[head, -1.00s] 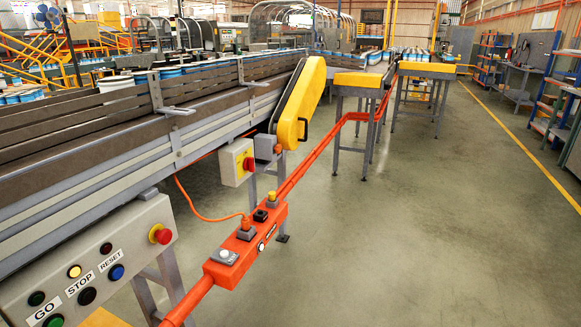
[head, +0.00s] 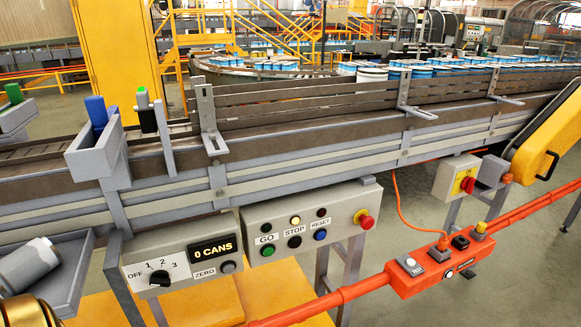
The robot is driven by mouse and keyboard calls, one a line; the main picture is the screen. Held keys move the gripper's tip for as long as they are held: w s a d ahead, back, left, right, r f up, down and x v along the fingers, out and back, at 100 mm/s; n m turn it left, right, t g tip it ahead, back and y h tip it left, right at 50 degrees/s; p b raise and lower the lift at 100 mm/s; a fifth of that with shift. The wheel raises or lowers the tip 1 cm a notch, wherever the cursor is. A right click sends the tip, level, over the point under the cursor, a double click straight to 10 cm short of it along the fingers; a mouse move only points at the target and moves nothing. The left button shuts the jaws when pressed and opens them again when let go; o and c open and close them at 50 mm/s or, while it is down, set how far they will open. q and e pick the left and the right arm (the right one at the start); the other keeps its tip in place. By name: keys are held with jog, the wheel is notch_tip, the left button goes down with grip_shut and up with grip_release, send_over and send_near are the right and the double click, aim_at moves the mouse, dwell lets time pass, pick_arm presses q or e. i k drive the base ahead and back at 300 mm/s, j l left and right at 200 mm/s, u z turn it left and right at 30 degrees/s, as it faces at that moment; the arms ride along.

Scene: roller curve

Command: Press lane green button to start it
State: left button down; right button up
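A grey control box (head: 340,200) hangs under the conveyor near the middle of the head view. The green button (head: 268,250) is under the GO label, with a dark green lamp (head: 266,228) above the label. The black button (head: 295,242) is under STOP, and a lit yellow lamp (head: 295,220) is above it. The blue button (head: 320,235) is under RESET, with a dark red lamp (head: 321,213) above. A red mushroom knob (head: 365,220) sits at the box's right end. Neither of my grippers is in view.
A counter box (head: 190,266) reading 0 CANS, with a dial, stands left of it. An orange rail (head: 352,290) with a switch block (head: 440,262) crosses the front right. A tray (head: 72,285) is at lower left, a brass-coloured part (head: 28,312) below it. Cans stand on the conveyor.

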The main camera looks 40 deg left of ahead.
aim_at(268, 252)
jog(key=u, duration=0.75)
